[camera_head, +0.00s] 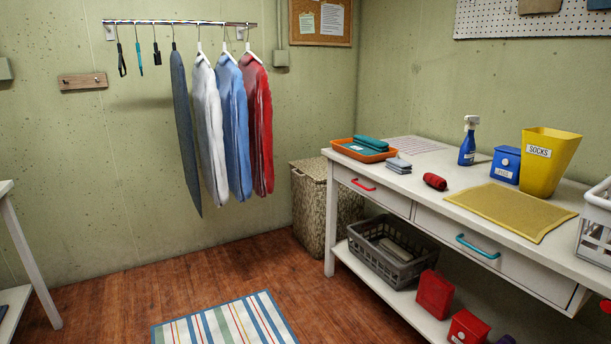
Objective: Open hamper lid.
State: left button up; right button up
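The hamper (310,215) is a tall woven beige basket on the floor in the back corner, left of the white table. Its lid (313,169) looks flat and closed on top. The table's left end and the orange tray hide part of the hamper's right side. Neither of my grippers shows in the head view.
A white table (402,181) with drawers and a lower shelf runs along the right wall. A grey crate (358,252) sits on its shelf. Shirts (258,120) hang from a wall rail left of the hamper. The wooden floor (240,268) before the hamper is clear, with a striped rug (222,322) nearer.

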aim_at(315, 168)
jog(key=u, duration=0.2)
jog(key=i+u, duration=0.2)
jog(key=i, duration=0.8)
jog(key=i+l+u, duration=0.1)
jog(key=i+u, duration=0.15)
jog(key=i, duration=0.75)
